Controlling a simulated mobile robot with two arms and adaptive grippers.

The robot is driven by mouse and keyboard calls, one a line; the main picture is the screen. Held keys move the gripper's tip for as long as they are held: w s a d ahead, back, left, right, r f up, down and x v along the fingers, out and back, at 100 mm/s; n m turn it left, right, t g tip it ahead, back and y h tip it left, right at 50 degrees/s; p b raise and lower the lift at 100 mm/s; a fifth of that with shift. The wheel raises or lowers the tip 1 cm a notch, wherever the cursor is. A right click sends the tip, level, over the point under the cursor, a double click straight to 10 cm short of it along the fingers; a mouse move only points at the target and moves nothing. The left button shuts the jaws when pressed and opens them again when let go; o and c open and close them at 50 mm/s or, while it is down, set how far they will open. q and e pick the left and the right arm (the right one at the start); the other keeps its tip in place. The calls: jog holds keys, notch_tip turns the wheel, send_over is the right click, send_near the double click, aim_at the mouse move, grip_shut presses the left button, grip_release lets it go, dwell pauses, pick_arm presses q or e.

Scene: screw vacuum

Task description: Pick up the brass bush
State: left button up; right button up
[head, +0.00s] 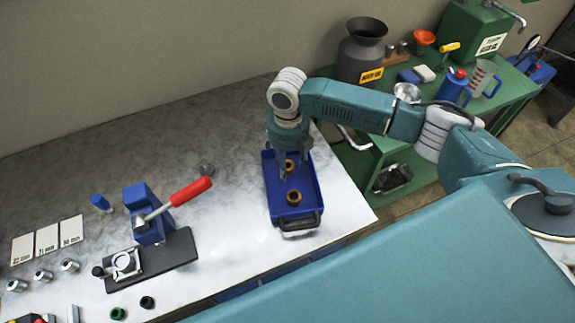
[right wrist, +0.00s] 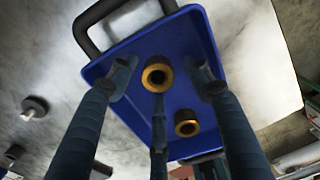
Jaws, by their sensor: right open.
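Two ring-shaped brass bushes lie in a blue tray (head: 312,187). One bush (head: 294,198) is nearer the tray's dark handle, and the other bush (head: 289,166) is farther back, close to my fingers. My right gripper (head: 292,164) points down over the back part of the tray, open and empty. In the right wrist view its three fingers (right wrist: 160,88) are spread. The handle-side bush (right wrist: 157,75) shows between the fingertips, and the other bush (right wrist: 187,123) shows between the middle and right fingers. I cannot tell the height of the fingertips exactly. My left gripper is out of view.
A blue press with a red lever (head: 190,191) stands left of the tray on the grey bench. Small metal parts and white cards (head: 47,240) lie at far left. A green side table (head: 420,112) holds a dark can (head: 361,52) and jugs. Bench behind the press is mostly clear.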

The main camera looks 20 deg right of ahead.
jog(key=shift+r, duration=0.1)
grip_shut()
jog(key=shift+r, duration=0.1)
